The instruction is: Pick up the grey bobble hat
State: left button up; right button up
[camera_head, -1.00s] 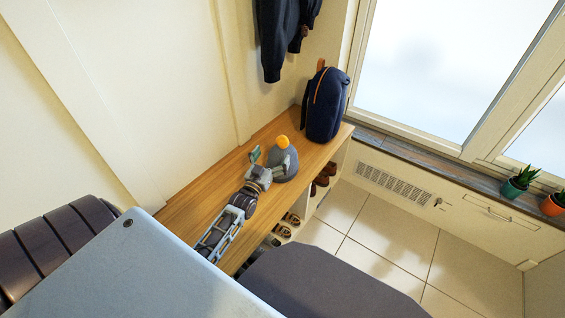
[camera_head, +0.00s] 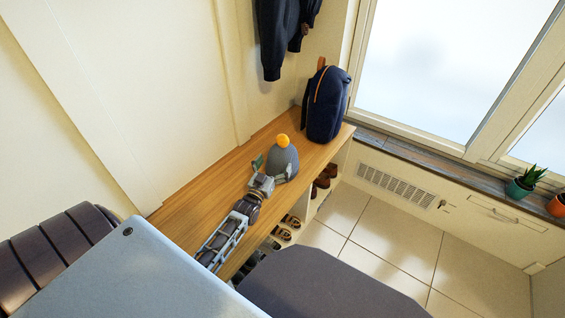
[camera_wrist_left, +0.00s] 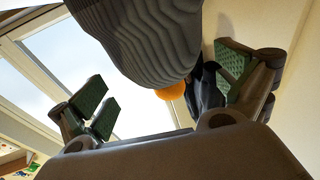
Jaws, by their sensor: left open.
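The grey bobble hat (camera_head: 285,158) sits upright on the wooden bench top, with its orange bobble on top. My left gripper (camera_head: 273,171) is open at the near side of the hat, one finger to the left of it and one over its lower right part. In the left wrist view the ribbed grey hat (camera_wrist_left: 145,38) fills the upper middle, in the space between the open green-padded fingers of the left gripper (camera_wrist_left: 168,88). The orange bobble shows below it there. I cannot tell whether a finger touches the hat. My right gripper is not in view.
A navy backpack (camera_head: 327,106) stands on the bench (camera_head: 215,180) behind the hat. Shoes (camera_head: 291,221) sit in the cubbies below. A dark jacket (camera_head: 283,38) hangs on the wall. Potted plants (camera_head: 521,186) stand on the window sill. The bench left of the hat is clear.

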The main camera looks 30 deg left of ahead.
aim_at(281, 153)
pick_arm(q)
jog(key=shift+w, duration=0.1)
jog(key=shift+w+a+r+b, duration=0.15)
jog(key=shift+w+b, duration=0.25)
jog(key=shift+w, duration=0.45)
jog(key=shift+w+a+r+b, duration=0.15)
jog(key=shift+w+b, duration=0.3)
jog(key=shift+w, duration=0.65)
jog(key=shift+w+r, duration=0.15)
jog(key=shift+w, duration=0.7)
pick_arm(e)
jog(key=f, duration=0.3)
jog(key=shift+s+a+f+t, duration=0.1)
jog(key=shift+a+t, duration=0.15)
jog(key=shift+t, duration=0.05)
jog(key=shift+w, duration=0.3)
pick_arm(q)
jog(key=shift+c, duration=0.7)
jog(key=c, duration=0.7)
jog(key=shift+c, duration=0.8)
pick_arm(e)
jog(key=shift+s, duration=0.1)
